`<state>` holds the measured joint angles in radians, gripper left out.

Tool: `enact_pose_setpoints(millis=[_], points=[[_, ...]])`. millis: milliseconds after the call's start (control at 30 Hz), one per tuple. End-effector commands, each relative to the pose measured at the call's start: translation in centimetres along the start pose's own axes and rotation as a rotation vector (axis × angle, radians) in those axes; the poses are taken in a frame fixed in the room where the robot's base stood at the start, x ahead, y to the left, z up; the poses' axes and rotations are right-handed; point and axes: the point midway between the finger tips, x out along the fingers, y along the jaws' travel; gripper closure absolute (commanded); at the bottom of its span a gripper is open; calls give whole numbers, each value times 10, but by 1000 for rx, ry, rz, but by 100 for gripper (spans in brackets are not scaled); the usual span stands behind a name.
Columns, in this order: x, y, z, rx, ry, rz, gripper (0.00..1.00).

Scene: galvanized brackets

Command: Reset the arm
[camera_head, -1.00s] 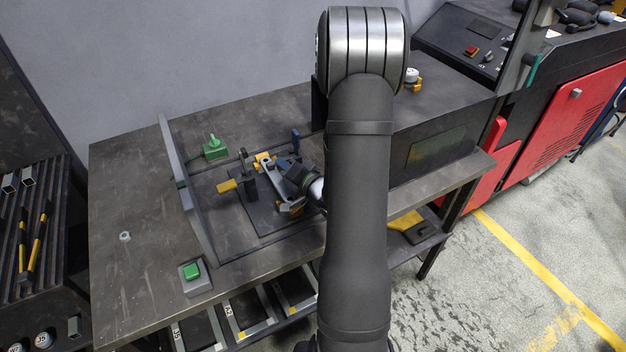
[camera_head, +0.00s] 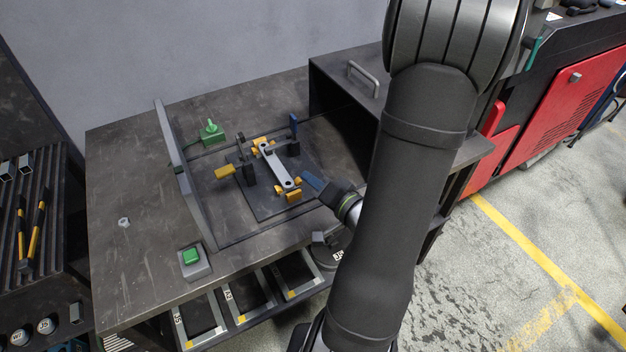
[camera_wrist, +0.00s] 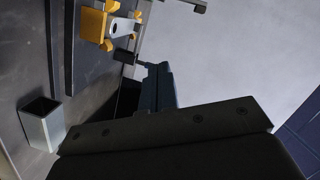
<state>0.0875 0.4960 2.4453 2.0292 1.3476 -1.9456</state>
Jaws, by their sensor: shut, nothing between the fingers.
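My gripper (camera_head: 313,181) is to the right of the fixture on the workbench, its blue-grey fingers together with nothing between them. In the wrist view the closed fingers (camera_wrist: 160,88) point up past the dark gripper body. A galvanized bracket (camera_head: 275,166) lies in the fixture between yellow clamp blocks (camera_head: 293,194). The fingers look apart from it. In the wrist view, a yellow block with a light metal end (camera_wrist: 108,27) shows at upper left, and a square metal tube piece (camera_wrist: 42,124) shows at lower left.
The workbench (camera_head: 130,180) carries a green push button (camera_head: 190,256), a green device (camera_head: 211,131), a hex nut (camera_head: 124,221) and a grey upright rail (camera_head: 180,165). A dark box with a handle (camera_head: 363,78) stands at the back right. The bench's left part is mostly clear.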

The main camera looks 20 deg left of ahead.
Motion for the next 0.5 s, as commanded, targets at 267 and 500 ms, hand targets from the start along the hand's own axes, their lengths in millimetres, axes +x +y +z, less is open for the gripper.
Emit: enact_pose_setpoints(millis=[267, 500], points=[[-2, 0, 0, 0, 0, 0, 100], [2, 0, 0, 0, -1, -1, 100]])
